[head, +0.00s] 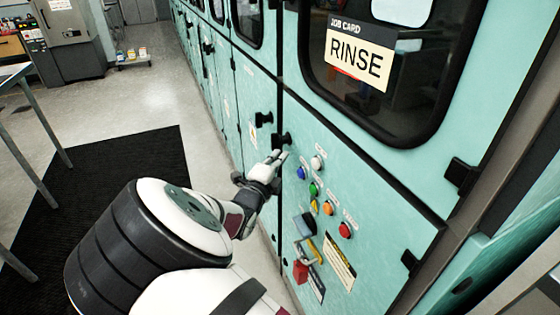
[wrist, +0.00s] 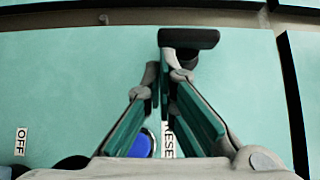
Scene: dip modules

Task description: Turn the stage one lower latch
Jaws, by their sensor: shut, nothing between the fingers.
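A black latch handle (head: 282,140) sits at the upper left corner of the teal lower panel with the buttons. In the wrist view the black latch (wrist: 188,38) shows as a dark horizontal bar just beyond my fingertips. My gripper (head: 280,156) is shut and empty, just below the latch in the head view. In the wrist view the fingertips (wrist: 168,72) are close together near the latch's stem; whether they touch it I cannot tell. The teal lower panel (head: 385,225) is closed.
Coloured buttons, including a blue one (head: 301,172) and a red one (head: 345,230), sit right and below my gripper. A red padlock (head: 300,270) hangs lower. Another black latch (head: 264,118) is on the neighbouring panel. A RINSE card (head: 358,55) is above. Floor at left holds a black mat (head: 90,190).

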